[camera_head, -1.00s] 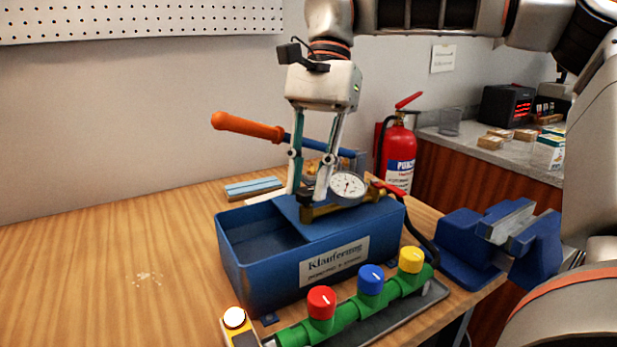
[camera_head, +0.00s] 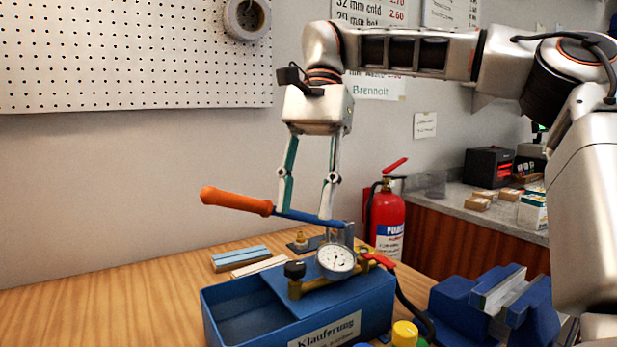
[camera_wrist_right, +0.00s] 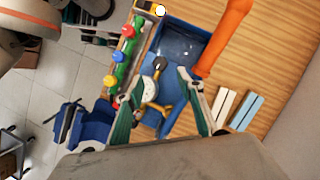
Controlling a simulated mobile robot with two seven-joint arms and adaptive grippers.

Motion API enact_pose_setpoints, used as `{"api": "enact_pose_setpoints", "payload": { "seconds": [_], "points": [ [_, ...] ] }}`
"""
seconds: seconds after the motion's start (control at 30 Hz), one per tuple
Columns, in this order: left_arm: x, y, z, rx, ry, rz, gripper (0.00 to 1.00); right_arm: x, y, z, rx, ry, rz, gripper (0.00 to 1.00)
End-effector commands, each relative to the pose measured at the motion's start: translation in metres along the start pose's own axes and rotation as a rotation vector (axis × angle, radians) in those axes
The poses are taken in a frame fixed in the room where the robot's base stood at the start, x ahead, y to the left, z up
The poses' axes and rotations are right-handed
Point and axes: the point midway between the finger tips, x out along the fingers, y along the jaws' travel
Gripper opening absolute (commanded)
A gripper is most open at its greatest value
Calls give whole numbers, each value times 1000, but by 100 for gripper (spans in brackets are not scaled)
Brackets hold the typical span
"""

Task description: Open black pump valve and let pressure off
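The pump is a blue open-topped box (camera_head: 335,318) with a brass fitting, a white round gauge (camera_head: 336,259) and a black valve knob (camera_head: 294,269) left of the gauge. A blue lever with an orange handle (camera_head: 235,201) passes above and behind it. My right gripper (camera_head: 304,212) is open and empty, pointing down above the valve knob and apart from it. In the right wrist view, the black knob (camera_wrist_right: 160,63) appears between and just beyond the open fingertips (camera_wrist_right: 160,77). I cannot read the knob's turn. My left gripper is not in view.
A blue vise (camera_head: 495,305) stands at right of the pump. A red fire extinguisher (camera_head: 385,220) stands behind. Green pipework with red (camera_wrist_right: 128,31), blue and yellow knobs lies along the pump's front. Bare wooden table (camera_head: 120,290) lies at left.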

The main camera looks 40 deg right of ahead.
Motion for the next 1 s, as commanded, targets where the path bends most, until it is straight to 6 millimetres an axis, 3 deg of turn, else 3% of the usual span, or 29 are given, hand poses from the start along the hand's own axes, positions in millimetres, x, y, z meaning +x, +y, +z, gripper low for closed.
{"api": "enact_pose_setpoints", "payload": {
  "seconds": [0.1,0.3,1.0],
  "points": [
    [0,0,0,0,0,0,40,-19,-1,0,3,2,-1,38],
    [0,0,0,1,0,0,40,-34,0,0,1,-1,1,38],
    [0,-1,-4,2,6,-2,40,-42,3,4,-3,2,-7,38]
  ]
}}
